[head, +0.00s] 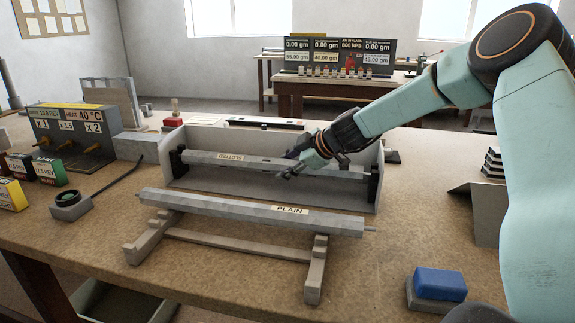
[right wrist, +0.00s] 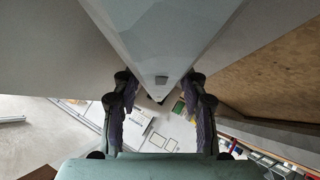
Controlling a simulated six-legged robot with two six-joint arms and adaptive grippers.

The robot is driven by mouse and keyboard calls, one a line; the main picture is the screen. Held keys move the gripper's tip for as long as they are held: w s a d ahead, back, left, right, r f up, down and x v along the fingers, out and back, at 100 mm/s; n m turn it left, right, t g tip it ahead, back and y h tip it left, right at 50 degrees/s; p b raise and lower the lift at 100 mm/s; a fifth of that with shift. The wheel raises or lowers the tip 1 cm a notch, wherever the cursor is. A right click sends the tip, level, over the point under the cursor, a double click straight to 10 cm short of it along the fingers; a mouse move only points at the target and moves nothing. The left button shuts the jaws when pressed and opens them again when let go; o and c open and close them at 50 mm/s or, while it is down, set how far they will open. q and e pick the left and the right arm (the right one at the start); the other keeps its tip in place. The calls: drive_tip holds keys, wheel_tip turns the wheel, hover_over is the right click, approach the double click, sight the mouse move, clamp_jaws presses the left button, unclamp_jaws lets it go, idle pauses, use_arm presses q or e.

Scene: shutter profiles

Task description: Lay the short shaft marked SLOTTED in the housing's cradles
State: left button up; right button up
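The grey short shaft marked SLOTTED (head: 231,156) lies lengthwise within the open housing (head: 272,187), its label upside down. Its ends are at the dark cradles, the left one (head: 178,161) and the right one (head: 373,184); whether it bears fully on them I cannot tell. My right gripper (head: 292,170) is at the shaft, right of its middle. In the right wrist view the shaft (right wrist: 160,45) runs between the two fingers, whose pads meet its sides. My left gripper is not in view.
A longer shaft marked PLAIN (head: 250,211) lies on a wooden stand (head: 225,241) in front of the housing. A control box (head: 75,138) and small cartons (head: 10,194) stand at left. A blue block (head: 440,284) is at front right. Bench lies bare between stand and block.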

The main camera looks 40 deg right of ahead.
drive_tip(key=o, duration=0.4)
drive_tip(key=shift+c, duration=0.2)
drive_tip(key=shift+r, duration=5.05)
drive_tip(key=shift+f, duration=0.1)
